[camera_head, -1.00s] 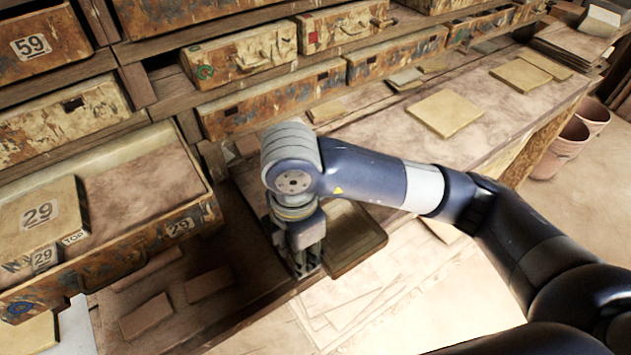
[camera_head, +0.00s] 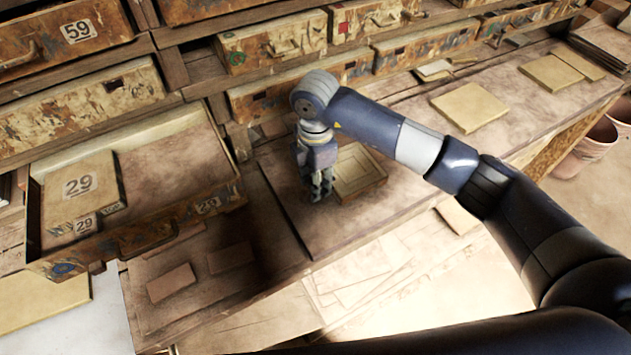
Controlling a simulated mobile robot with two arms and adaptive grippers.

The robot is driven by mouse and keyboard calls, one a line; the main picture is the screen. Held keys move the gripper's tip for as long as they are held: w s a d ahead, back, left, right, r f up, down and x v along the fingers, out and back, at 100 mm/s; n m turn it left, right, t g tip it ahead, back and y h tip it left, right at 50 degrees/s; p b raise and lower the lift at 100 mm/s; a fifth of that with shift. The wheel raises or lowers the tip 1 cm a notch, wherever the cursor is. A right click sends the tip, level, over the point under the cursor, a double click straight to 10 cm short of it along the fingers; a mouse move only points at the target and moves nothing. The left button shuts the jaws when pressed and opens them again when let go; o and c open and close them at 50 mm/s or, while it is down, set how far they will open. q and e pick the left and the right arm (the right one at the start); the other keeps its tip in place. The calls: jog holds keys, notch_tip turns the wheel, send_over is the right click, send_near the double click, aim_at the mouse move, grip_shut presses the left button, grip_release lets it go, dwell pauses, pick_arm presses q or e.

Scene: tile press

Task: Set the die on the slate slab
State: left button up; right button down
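The die (camera_head: 360,172) is a square, shallow framed piece with a recessed pale middle, over the worn bench. My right gripper (camera_head: 319,188) points down at the die's left edge and appears shut on it; the fingertips are small and dark. I cannot tell whether the die touches the surface below. I cannot surely pick out the slate slab. A flat surface with a raised left edge (camera_head: 290,212) lies under and in front of the gripper. A smooth grey slab (camera_head: 75,332) shows at the lower left. My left gripper is not in view.
An open drawer (camera_head: 225,197) at left holds a block marked 29 (camera_head: 80,190). Reddish tiles (camera_head: 171,283) lie in front of it. Closed drawers (camera_head: 270,40) line the back. A yellowish tile (camera_head: 468,106) lies on the bench at right. Pink pots (camera_head: 585,148) stand beyond the bench.

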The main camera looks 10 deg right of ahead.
jog(key=shift+f, duration=0.5)
jog(key=shift+f+p, duration=0.3)
jog(key=shift+f, duration=0.1)
jog(key=c, duration=1.6)
grip_release()
jog(key=shift+f, duration=0.2)
jog(key=o, duration=0.5)
jog(key=shift+r, duration=0.1)
